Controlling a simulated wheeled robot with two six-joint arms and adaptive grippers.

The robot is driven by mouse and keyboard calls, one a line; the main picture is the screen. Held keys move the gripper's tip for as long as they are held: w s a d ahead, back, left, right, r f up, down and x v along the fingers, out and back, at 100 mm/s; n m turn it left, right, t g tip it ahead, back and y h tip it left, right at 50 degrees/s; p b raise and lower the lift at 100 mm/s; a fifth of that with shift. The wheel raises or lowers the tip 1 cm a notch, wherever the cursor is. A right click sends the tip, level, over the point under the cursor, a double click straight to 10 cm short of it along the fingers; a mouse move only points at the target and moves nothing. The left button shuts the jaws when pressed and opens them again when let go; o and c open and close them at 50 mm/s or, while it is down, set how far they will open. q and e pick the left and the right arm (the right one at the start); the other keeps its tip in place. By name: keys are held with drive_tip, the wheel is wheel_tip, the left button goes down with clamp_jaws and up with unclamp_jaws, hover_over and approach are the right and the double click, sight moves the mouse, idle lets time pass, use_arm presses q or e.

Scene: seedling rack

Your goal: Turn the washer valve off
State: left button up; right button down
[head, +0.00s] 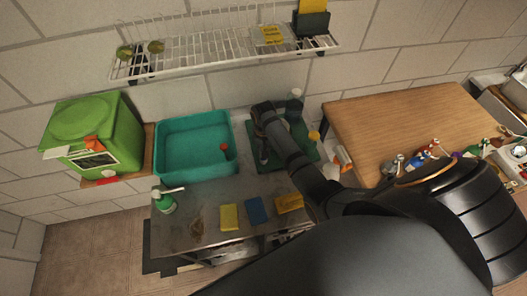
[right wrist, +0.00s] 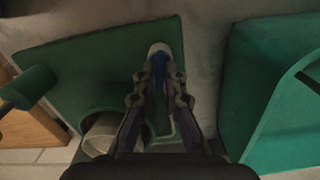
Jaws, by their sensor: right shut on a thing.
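My right arm reaches from the lower right over the dark green mat (head: 304,153) in the head view. My right gripper (right wrist: 160,72) is shut on a slim blue-and-white item (right wrist: 160,50), whose pale rounded end shows beyond the fingertips. In the head view the arm hides most of the grip. No part can be clearly told as the washer valve. A green container (head: 119,117) at the left has an orange-red fitting (head: 93,143) on its front, possibly a tap. My left gripper is not in view.
A teal basin (head: 196,176) stands left of the mat, with a small red item (head: 224,147) inside. A green bottle (head: 164,202), a yellow sponge (head: 229,217) and a blue sponge (head: 257,211) are along the counter front. A wire shelf (head: 220,48) is above; a wooden table (head: 400,120) is at right.

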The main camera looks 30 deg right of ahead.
drive_tip(key=m, duration=0.3)
drive_tip(key=shift+m, duration=0.3)
drive_tip(key=m, duration=0.4)
drive_tip(key=shift+m, duration=0.3)
drive_tip(key=m, duration=0.4)
drive_tip(key=shift+m, duration=1.6)
drive_tip(key=shift+w+r+m, duration=0.1)
drive_tip(key=shift+m, duration=0.2)
drive_tip(key=c, duration=1.4)
unclamp_jaws()
drive_tip(key=shift+c, duration=0.2)
